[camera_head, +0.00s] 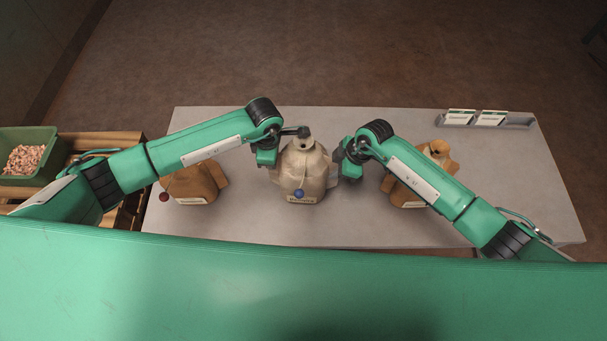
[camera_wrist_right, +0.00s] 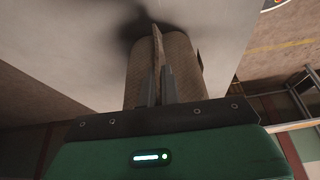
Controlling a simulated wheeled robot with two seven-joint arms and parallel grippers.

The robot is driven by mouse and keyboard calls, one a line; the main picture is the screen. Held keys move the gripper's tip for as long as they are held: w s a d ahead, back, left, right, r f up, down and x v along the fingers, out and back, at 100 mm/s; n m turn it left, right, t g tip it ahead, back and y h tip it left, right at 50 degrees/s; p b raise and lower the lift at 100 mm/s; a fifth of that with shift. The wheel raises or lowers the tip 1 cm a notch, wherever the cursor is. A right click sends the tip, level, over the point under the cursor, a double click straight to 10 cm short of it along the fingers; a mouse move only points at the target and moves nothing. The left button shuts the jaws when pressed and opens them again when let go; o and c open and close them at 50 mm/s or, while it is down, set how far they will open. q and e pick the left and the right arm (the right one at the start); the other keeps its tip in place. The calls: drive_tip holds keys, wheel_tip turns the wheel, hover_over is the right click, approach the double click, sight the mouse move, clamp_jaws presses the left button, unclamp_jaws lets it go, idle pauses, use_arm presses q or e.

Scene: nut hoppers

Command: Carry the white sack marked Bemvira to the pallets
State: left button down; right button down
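A cream-white sack (camera_head: 303,172) stands upright on the grey table between my two grippers. It has a spout on top, a blue round tag and a front label too small to read surely. In the right wrist view the sack (camera_wrist_right: 189,55) shows with a thin side ear toward me. My right gripper (camera_head: 343,164) is at the sack's right side; its fingers (camera_wrist_right: 159,88) lie close on both sides of the ear and look shut on it. My left gripper (camera_head: 267,163) is at the sack's left ear; its fingertips are hidden.
Brown sacks stand left (camera_head: 192,184) and right (camera_head: 437,152) on the grey table (camera_head: 350,225), partly behind my arms. A tray (camera_head: 517,123) with cards lies at the back right. A green crate (camera_head: 45,140) of nuts sits on wooden pallets (camera_head: 112,139) left of the table.

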use_arm(q)
drive_tip(key=shift+w+r, duration=0.1)
drive_tip(key=shift+r, duration=0.1)
use_arm(e)
drive_tip(key=shift+w+r, duration=0.1)
drive_tip(key=shift+r, duration=0.1)
